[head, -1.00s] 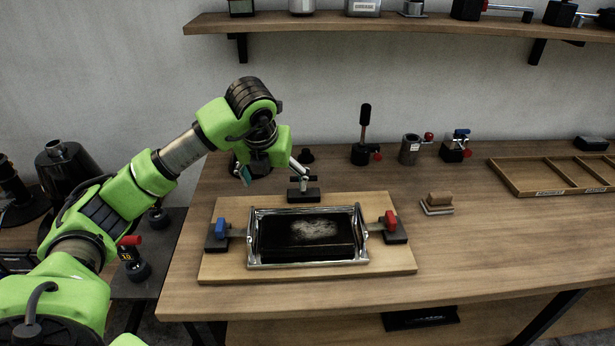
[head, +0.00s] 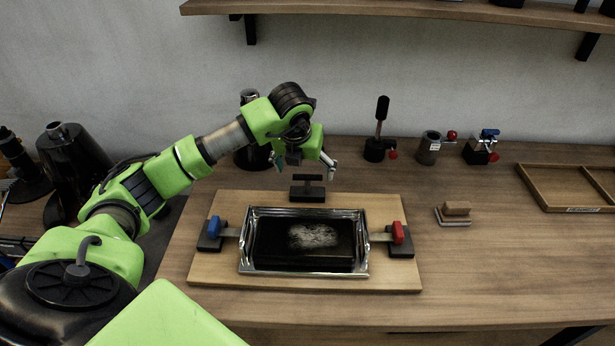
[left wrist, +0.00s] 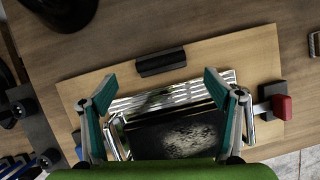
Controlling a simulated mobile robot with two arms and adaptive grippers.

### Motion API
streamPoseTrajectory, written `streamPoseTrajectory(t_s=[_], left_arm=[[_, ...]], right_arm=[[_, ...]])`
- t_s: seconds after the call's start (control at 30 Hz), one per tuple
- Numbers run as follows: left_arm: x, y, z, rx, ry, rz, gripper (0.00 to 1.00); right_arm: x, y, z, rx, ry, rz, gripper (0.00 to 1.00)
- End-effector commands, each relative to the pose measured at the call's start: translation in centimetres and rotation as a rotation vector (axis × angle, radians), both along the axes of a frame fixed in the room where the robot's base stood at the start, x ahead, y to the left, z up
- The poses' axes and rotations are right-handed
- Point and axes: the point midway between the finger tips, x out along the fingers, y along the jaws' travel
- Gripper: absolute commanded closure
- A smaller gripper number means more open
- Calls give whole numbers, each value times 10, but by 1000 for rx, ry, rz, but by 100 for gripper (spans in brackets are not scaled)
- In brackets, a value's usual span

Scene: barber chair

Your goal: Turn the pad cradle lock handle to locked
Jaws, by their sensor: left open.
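The metal pad cradle (head: 244,243) holds a dark pad with a pale dusty patch (head: 312,236) and lies on a wooden board (head: 400,284). A blue handle (head: 214,227) is at its left and a red handle (head: 398,233) at its right. Which of these is the lock handle, I cannot tell. My left gripper (head: 306,160) is open and empty above and behind the T-shaped piece. In the left wrist view its fingers (left wrist: 160,88) are spread over the cradle, with the red handle (left wrist: 282,106) to the right. My right gripper is not seen.
Behind the board stand a black-handled lever post (head: 380,130), a metal cylinder (head: 428,148) and a small blue-and-red clamp (head: 482,148). A brush-like block (head: 455,212) lies right of the board, and a wooden tray (head: 560,207) is farther right. The table's front right is clear.

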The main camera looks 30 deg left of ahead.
Motion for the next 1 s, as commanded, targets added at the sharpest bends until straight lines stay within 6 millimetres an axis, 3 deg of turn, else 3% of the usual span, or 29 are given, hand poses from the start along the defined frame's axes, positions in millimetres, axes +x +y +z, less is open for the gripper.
streamPoseTrajectory(t_s=[0.13,0.33,0.77,0.9,0.93,1.0], left_arm=[[11,3,-28,-2,5,0,18],[21,7,-54,-1,3,-1,18],[25,9,-65,-1,0,-1,18],[25,9,-65,0,0,-1,52],[25,9,-65,-1,0,-1,56],[25,9,-65,-1,0,-1,56]], right_arm=[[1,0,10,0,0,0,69],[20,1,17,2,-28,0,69],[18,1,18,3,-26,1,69],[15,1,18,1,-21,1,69],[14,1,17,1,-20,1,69],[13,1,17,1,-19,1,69]])
